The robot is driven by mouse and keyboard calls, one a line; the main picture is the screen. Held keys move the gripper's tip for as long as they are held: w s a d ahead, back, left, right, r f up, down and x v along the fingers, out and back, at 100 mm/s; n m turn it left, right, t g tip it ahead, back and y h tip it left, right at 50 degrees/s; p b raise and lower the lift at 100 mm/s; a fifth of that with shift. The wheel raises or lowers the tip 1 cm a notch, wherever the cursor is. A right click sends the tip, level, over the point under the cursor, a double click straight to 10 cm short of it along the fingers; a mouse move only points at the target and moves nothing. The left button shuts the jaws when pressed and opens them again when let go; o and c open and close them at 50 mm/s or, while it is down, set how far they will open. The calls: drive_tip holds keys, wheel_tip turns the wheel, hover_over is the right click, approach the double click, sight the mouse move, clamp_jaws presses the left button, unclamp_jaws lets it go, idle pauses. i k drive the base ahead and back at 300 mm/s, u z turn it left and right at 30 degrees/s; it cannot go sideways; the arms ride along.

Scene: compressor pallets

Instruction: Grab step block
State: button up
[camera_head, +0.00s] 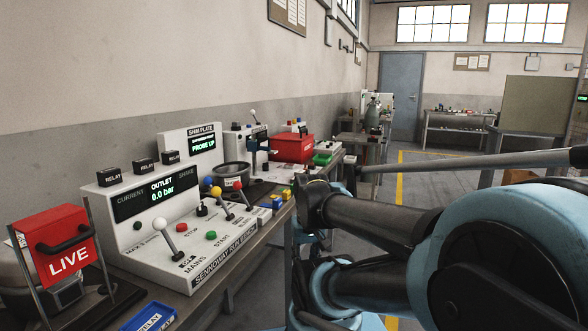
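I cannot single out a step block with certainty. Small blue and yellow blocks (277,201) lie at the bench's right edge, beside the control console (190,229); they are too small to tell their shape. My blue and dark arm fills the lower right of the head view, and its dark joint stands just right of these blocks. I cannot make out my gripper's fingers in this view.
The console carries upright levers and relay boxes (113,173). A red LIVE box (64,245) and a blue relay tray (148,317) are at the front left. A red case (292,148) and a green container (323,158) stand farther back. Floor beyond looks clear.

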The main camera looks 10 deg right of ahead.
sight(299, 172)
drive_tip(key=z, duration=0.2)
drive_tip(key=k, duration=1)
drive_tip(key=z, duration=0.65)
drive_tip(key=i, duration=1.25)
drive_tip(key=u, duration=0.95)
